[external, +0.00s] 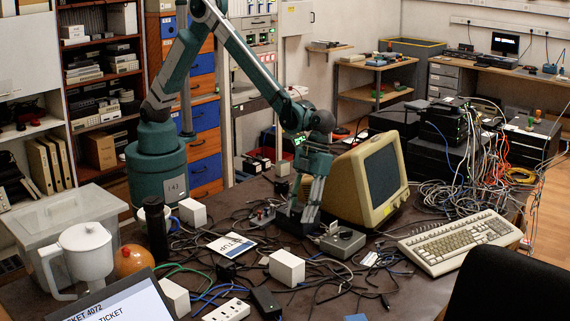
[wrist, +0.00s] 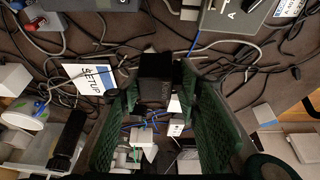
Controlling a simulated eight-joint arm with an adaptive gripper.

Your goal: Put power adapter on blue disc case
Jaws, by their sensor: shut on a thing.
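The disc case (external: 232,245) lies flat on the dark table, left of my gripper in the external view. It has a pale face with "SETUP" lettering, and shows at left in the wrist view (wrist: 84,80). My gripper (external: 298,222) points down beside the monitor. In the wrist view my gripper (wrist: 157,86) is shut on a dark, boxy thing, which looks like the power adapter (wrist: 157,68). It sits between the fingertips, apart from the case. Its height above the table is hard to tell, and it is mostly lost among dark shapes in the external view.
Tangled cables cover much of the table. A beige monitor (external: 372,180) and grey switch box (external: 343,241) stand right of my gripper. A white box (external: 287,268) and a black block (external: 265,302) are in front. A white jug (external: 86,254) stands at left.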

